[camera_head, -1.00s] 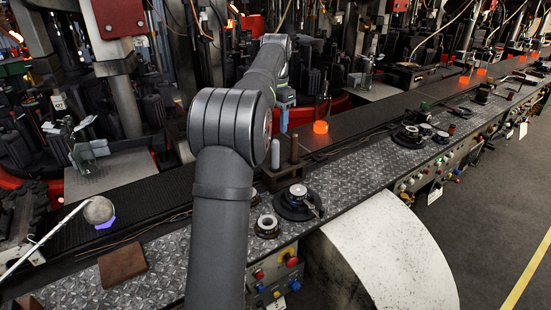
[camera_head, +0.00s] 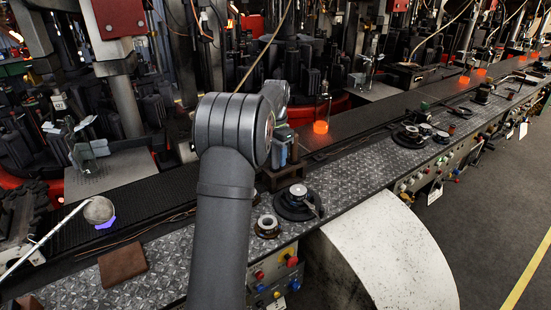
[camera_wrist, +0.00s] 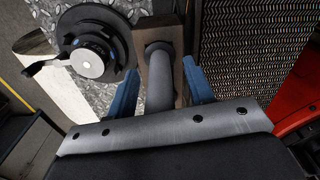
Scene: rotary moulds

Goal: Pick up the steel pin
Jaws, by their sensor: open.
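The steel pin (camera_wrist: 159,80) is a smooth grey cylinder in the wrist view, seen nearly along its length. Its far end sits at a brown block (camera_wrist: 174,35). My gripper (camera_wrist: 161,90) is open, with one blue finger on each side of the pin. Gaps show between the fingers and the pin. In the head view my gripper (camera_head: 281,151) is down at the brown block (camera_head: 285,178), and the pin is hidden or cannot be told apart from the fingers.
A round black fixture with a handle (camera_head: 297,201) stands close in front of the block and also shows in the wrist view (camera_wrist: 93,57). A glowing orange piece (camera_head: 320,127) is on the dark conveyor behind. A ringed fitting (camera_head: 267,226) and a brown plate (camera_head: 123,264) lie on the bench.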

